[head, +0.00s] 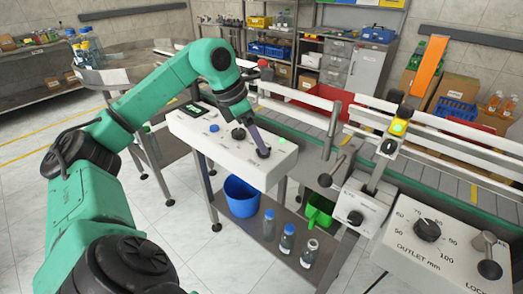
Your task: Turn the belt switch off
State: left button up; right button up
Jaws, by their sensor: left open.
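A white control box (185,123) stands in the middle of the head view. It carries a small dark display (189,110), a blue button (214,128), a black rotary knob (238,134) and a lit green lamp (281,140). A second black knob (264,153) sits near its right end; the labels are too small to read, so I cannot tell which is the belt switch. My left gripper (261,147) is open and points down at this second knob, partly hiding it. Whether the fingers touch it is unclear. My right gripper is not in view.
A conveyor (310,145) with white rails runs behind the box. A blue bucket (241,196), several bottles and a green scoop (319,209) stand on the lower shelf.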

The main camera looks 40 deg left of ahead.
pick_arm(q)
jog(key=shift+x, duration=0.9)
jog(key=shift+d+f, duration=0.1)
jog(key=shift+f, duration=0.4)
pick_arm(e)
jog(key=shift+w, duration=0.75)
pick_arm(q)
jog(key=shift+w, duration=0.1)
jog(key=shift+c, duration=1.2)
grip_shut()
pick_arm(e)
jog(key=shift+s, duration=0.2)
